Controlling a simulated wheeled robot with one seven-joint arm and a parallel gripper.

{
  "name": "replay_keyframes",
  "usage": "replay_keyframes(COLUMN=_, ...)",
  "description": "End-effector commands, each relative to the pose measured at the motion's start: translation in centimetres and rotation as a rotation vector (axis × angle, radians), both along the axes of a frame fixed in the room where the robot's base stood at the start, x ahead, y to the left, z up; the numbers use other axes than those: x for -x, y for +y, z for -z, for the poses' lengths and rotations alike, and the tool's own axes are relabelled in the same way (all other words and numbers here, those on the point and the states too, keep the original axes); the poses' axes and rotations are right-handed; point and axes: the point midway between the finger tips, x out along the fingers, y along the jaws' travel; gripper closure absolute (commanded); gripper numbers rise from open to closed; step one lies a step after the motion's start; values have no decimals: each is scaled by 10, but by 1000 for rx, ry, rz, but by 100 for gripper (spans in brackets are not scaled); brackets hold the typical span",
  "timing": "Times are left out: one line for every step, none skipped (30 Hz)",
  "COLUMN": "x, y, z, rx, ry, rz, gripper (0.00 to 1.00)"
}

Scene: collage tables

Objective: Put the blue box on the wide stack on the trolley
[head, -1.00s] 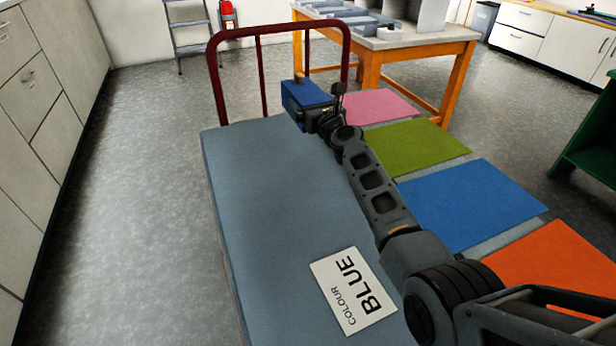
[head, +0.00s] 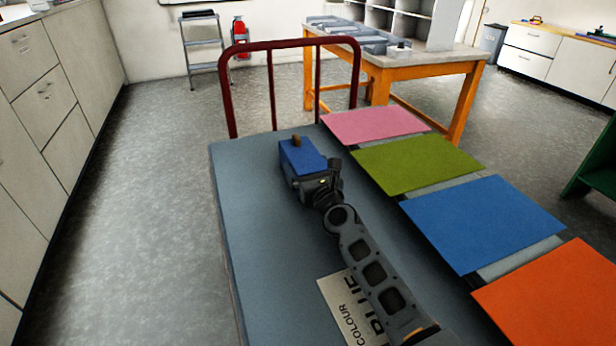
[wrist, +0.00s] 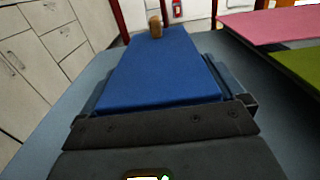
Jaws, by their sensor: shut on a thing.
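The blue box (head: 302,156) is in my gripper (head: 316,182) over the far half of the trolley's blue-grey deck (head: 250,220). It has a small brown knob on top. In the wrist view the box (wrist: 160,72) fills the middle, with a jaw along each side. I cannot tell whether its underside touches the deck. A white card (head: 338,300) reading COLOUR BLUE lies on the deck, partly hidden by my arm. Which surface is the wide stack is not clear from these views.
Pink (head: 375,124), green (head: 418,162), blue (head: 482,222) and orange (head: 560,298) flat panels line the right side. A dark red rail (head: 290,43) stands at the trolley's far end. The deck's left side is clear. A wooden table (head: 400,70) stands beyond.

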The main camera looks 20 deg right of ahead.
Motion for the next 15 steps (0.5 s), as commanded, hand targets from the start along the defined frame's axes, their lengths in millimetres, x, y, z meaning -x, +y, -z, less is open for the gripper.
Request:
replay_keyframes(x=-1, y=-1, z=4, rx=1, ry=-2, rz=1, gripper=37)
replay_keyframes(x=-1, y=-1, z=5, rx=1, ry=-2, rz=1, gripper=37)
replay_keyframes(x=-1, y=0, z=5, rx=1, ry=-2, rz=1, gripper=37)
replay_keyframes(x=-1, y=0, z=4, rx=1, ry=-2, rz=1, gripper=37)
replay_keyframes(x=-1, y=0, z=4, rx=1, ry=-2, rz=1, gripper=37)
replay_keyframes(x=-1, y=0, z=3, rx=1, ry=-2, rz=0, gripper=37)
replay_keyframes(x=0, y=0, z=3, rx=1, ry=-2, rz=0, gripper=37)
replay_keyframes(x=0, y=0, z=3, rx=1, ry=-2, rz=0, gripper=37)
replay_keyframes(x=0, y=0, z=3, rx=1, ry=-2, rz=0, gripper=37)
replay_keyframes(x=0, y=0, z=4, rx=1, ry=-1, rz=0, gripper=37)
replay_keyframes(x=0, y=0, z=4, rx=1, ry=-1, rz=0, gripper=37)
replay_keyframes(x=0, y=0, z=5, rx=0, ry=-1, rz=0, gripper=37)
replay_keyframes(x=0, y=0, z=6, rx=0, ry=0, rz=0, gripper=3)
replay_keyframes(x=0, y=0, z=5, rx=0, ry=-1, rz=0, gripper=1)
replay_keyframes(x=0, y=0, z=5, rx=1, ry=0, rz=0, gripper=0)
